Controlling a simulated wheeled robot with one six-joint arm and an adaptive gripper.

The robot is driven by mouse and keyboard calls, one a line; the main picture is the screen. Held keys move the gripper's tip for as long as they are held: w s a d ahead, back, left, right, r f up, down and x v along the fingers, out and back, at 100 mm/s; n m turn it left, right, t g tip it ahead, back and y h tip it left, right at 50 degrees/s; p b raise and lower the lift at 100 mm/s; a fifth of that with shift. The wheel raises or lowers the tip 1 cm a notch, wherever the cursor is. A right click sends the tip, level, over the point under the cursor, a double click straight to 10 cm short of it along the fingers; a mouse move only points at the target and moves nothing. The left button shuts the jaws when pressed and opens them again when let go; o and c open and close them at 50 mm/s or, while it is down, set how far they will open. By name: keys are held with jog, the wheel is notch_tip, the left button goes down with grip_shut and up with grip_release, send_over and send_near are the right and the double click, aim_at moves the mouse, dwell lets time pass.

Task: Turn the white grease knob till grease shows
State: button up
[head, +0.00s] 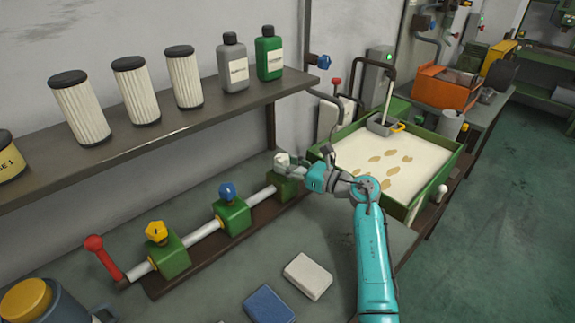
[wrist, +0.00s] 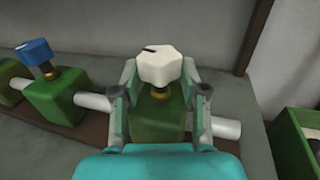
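The white grease knob (wrist: 160,66) is a faceted knob with a dark mark on top, on a brass stem above a green block (wrist: 158,122). I see no grease around the block. The block's far side and its lower front are partly hidden.
A blue knob (head: 227,190) and a yellow knob (head: 156,231) sit on green blocks along the same white pipe, with a red lever (head: 94,243) at its left end. A shelf (head: 150,125) with filters and bottles hangs above. A green tray (head: 440,175) stands right.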

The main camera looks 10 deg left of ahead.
jog(key=shift+w+n+g, duration=0.1)
jog(key=shift+n+g, duration=0.2)
jog(key=shift+g, duration=0.2)
jog(key=shift+c, duration=0.3)
jog(key=shift+w+d+n+g+y, duration=0.15)
jog(key=shift+n+g+y, duration=0.35)
jog(key=shift+n+g, duration=0.5)
jog(key=shift+w+n+g, duration=0.15)
jog(key=shift+n+g, duration=1.05)
jog(key=shift+g, duration=1.2)
jog(key=shift+n+g, duration=0.7)
jog(key=shift+g, duration=0.4)
jog(key=o, duration=1.2)
jog(key=shift+c, duration=0.2)
jog(key=shift+w, duration=0.1)
jog(key=w+d, duration=0.1)
jog(key=d, duration=0.6)
